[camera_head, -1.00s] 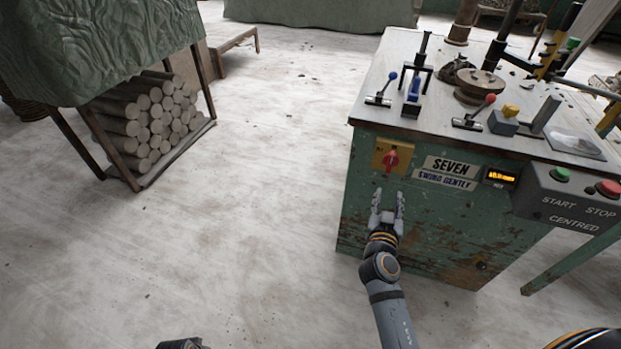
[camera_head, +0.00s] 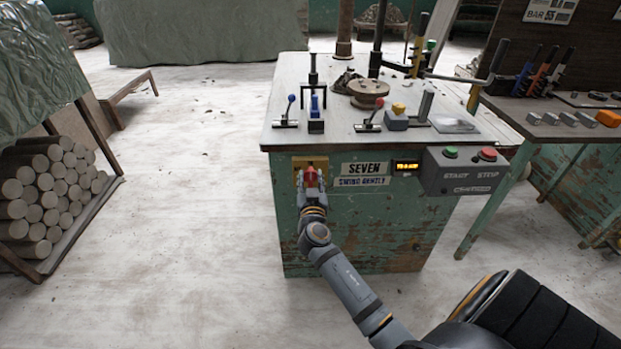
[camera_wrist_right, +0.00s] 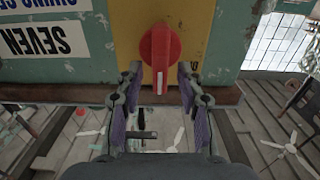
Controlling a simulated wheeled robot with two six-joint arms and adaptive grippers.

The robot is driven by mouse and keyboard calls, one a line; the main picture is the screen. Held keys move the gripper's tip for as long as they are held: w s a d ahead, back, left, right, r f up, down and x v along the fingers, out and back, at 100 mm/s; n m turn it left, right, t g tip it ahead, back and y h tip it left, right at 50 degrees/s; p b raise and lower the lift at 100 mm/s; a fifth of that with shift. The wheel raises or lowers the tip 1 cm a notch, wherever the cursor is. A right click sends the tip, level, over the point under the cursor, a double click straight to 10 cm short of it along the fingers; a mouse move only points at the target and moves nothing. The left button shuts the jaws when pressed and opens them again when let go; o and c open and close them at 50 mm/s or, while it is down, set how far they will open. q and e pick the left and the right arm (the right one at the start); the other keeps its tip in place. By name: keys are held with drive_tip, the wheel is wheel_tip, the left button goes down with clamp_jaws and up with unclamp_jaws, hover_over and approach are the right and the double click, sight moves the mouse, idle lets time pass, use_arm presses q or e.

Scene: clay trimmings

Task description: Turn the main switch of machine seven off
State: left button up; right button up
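The main switch of machine seven is a red rotary knob (camera_head: 311,177) on a yellow plate (camera_head: 310,162), on the green front left of the "SEVEN" label (camera_head: 364,168). My right gripper (camera_head: 311,185) is at the knob with a finger on each side. In the right wrist view, the picture is upside down. There the red knob (camera_wrist_right: 160,57), with a white pointer mark, lies between the open fingertips (camera_wrist_right: 160,75). Narrow gaps seem to show beside it; contact is unclear. The plate's markings are mostly hidden. My left gripper is not in view.
The machine top (camera_head: 285,88) carries several levers. A grey box (camera_head: 461,172) with green START and red STOP buttons juts out right of a small lit display (camera_head: 407,165). A rack of clay rolls (camera_head: 45,190) stands at left. The floor between is clear.

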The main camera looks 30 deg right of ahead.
clamp_jaws()
